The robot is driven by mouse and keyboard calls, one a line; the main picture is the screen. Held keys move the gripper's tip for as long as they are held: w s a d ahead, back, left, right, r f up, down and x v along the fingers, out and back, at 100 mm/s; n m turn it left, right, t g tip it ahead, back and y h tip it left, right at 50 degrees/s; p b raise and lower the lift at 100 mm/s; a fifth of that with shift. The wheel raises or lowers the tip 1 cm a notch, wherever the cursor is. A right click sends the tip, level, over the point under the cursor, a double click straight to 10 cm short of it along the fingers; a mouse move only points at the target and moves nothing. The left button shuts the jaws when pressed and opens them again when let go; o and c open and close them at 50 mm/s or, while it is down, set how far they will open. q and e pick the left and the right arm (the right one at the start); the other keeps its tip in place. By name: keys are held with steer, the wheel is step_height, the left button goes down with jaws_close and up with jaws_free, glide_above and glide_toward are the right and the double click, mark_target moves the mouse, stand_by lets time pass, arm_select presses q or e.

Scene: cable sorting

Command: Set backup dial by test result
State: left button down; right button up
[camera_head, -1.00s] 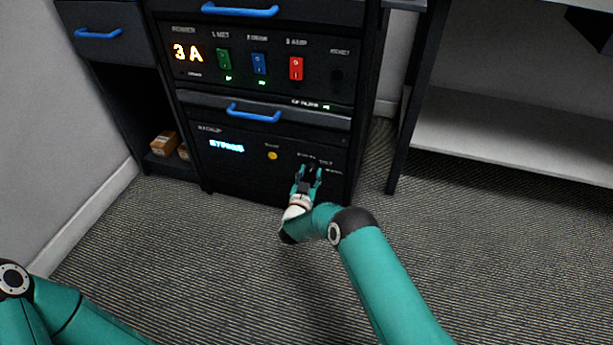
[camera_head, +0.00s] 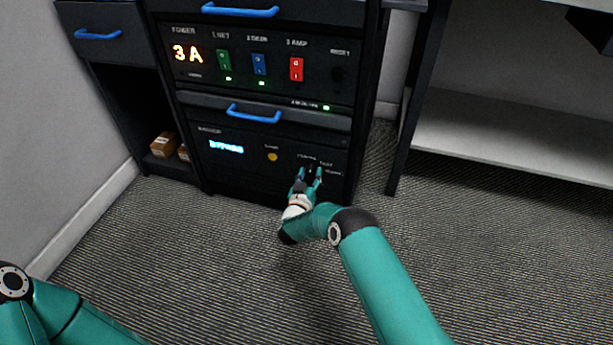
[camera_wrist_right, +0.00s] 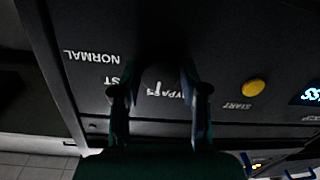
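The backup panel (camera_head: 240,175) is the lower dark front of the cabinet. Its display (camera_head: 226,147) glows "BYPASS". A yellow start button (camera_head: 272,156) sits right of the display. The backup dial (camera_wrist_right: 160,78) is a dark knob; its white mark points toward the BYPASS label. NORMAL and TEST labels are beside it in the right wrist view. My right gripper (camera_head: 310,172) is at the dial, its fingers (camera_wrist_right: 158,75) apart on either side of it; firm contact is not clear. Of my left arm only links show, at lower left; its gripper is out of view.
The upper panel shows "3A" (camera_head: 187,53) with green (camera_head: 223,58), blue (camera_head: 259,64) and red (camera_head: 296,69) switches and a dark reset knob (camera_head: 337,74). A blue drawer handle (camera_head: 253,112) lies between the panels. Small boxes (camera_head: 164,144) sit left. Open carpet lies in front.

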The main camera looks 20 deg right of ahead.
steer(key=o, duration=0.4)
steer(key=shift+w+a+r, duration=0.1)
steer(key=shift+r, duration=0.1)
steer(key=shift+f, duration=0.1)
steer(key=v, duration=1.2)
steer(key=shift+f, duration=0.1)
